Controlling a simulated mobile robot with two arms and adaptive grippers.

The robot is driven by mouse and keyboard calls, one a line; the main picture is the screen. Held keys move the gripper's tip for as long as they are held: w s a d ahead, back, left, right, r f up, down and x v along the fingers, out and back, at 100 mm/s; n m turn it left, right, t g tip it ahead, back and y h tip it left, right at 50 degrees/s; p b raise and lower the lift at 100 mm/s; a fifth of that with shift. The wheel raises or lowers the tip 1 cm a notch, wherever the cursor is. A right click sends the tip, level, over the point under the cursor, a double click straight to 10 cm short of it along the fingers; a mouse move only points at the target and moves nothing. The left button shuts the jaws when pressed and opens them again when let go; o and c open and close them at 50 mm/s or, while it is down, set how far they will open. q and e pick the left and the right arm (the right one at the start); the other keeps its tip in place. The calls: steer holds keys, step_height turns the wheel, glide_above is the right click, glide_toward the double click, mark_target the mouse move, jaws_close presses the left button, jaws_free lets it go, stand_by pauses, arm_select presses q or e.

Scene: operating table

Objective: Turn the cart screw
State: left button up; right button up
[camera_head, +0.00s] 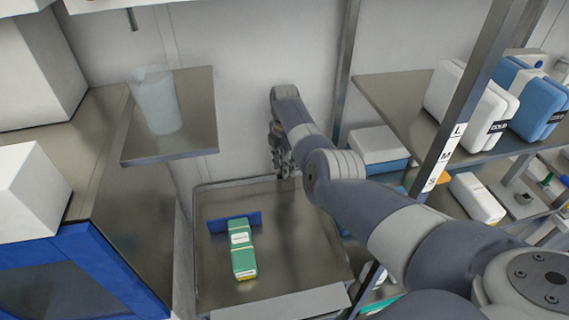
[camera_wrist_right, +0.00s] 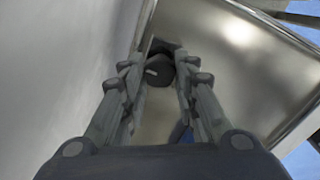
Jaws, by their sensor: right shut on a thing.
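The cart screw shows in the right wrist view as a dark round knob (camera_wrist_right: 158,72) with a small pale mark. My right gripper (camera_wrist_right: 159,62) has its two fingers on either side of this knob and is shut on it. In the head view my right gripper (camera_head: 281,158) is at the back edge of the metal cart (camera_head: 300,245), low near the wall. The screw is hidden there behind the gripper and arm. My left gripper is not in view.
A green and white box (camera_head: 241,250) and a blue strip (camera_head: 215,224) lie on the cart top. A clear cup (camera_head: 157,100) stands on a metal shelf (camera_head: 202,125) at left. Shelves with white and blue packs (camera_head: 540,103) flank my right arm.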

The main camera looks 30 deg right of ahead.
steer(key=shift+m, duration=0.8)
steer(key=shift+w+r+m+p, duration=0.1)
steer(key=shift+m+p, duration=0.2)
steer(key=shift+m, duration=0.5)
steer(key=m, duration=0.2)
steer(key=shift+m, duration=0.4)
steer(key=m, duration=0.2)
steer(key=shift+m, duration=0.4)
steer(key=shift+d+m, duration=0.1)
steer(key=shift+m, duration=0.8)
steer(key=m, duration=0.4)
steer(key=shift+w+m, duration=0.1)
steer(key=shift+m, duration=0.2)
steer(key=m, duration=0.9)
steer(key=shift+m+p, duration=0.3)
steer(key=shift+m, duration=0.1)
steer(key=m, duration=0.4)
steer(key=shift+m, duration=0.3)
steer(key=m, duration=0.5)
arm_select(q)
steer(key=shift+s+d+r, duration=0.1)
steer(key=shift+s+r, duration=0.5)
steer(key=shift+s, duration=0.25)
arm_select(e)
steer(key=shift+m, duration=2.5)
